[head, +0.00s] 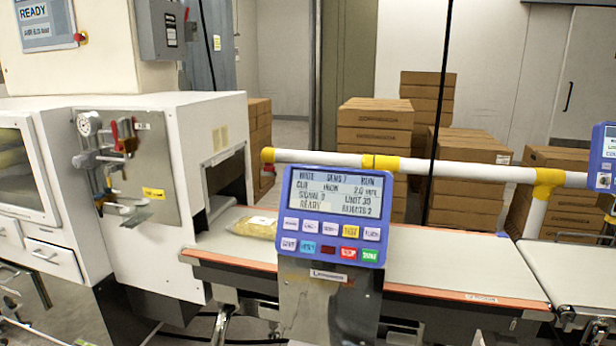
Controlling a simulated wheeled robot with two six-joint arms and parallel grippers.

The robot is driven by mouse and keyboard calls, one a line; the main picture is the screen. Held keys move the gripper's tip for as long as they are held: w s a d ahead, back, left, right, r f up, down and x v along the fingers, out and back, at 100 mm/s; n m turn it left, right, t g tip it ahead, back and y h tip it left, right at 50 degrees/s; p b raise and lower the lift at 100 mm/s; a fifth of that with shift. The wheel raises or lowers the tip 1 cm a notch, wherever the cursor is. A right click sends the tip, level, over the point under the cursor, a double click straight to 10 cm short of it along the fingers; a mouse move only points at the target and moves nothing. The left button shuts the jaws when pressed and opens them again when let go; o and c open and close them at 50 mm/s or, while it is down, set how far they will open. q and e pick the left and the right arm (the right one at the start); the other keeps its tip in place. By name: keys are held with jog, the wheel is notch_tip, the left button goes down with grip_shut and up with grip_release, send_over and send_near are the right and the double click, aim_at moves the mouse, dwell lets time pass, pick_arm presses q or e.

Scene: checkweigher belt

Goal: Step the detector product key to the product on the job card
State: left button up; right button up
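The detector panel (334,215) is a blue-framed unit on a grey post at the front of the belt. Its screen (335,190) shows small text that seems to include "SENS 7", "RUN", "IRON", "LIMIT 30", "READY" and "REJECTS 2"; the product line is hard to read. Two rows of keys lie below: the upper row has white keys and a yellow key (351,231), the lower has white, cyan, dark red, red (349,254) and green (370,255) keys. Key labels are too small to read surely. I cannot identify a job card. Neither gripper is in view.
A filled bag (253,227) lies on the belt (450,262) behind the panel, near the white machine's opening. A white rail (460,171) with yellow joints runs behind the belt. Cardboard boxes (374,135) are stacked behind. Another blue panel (605,158) shows at the right edge.

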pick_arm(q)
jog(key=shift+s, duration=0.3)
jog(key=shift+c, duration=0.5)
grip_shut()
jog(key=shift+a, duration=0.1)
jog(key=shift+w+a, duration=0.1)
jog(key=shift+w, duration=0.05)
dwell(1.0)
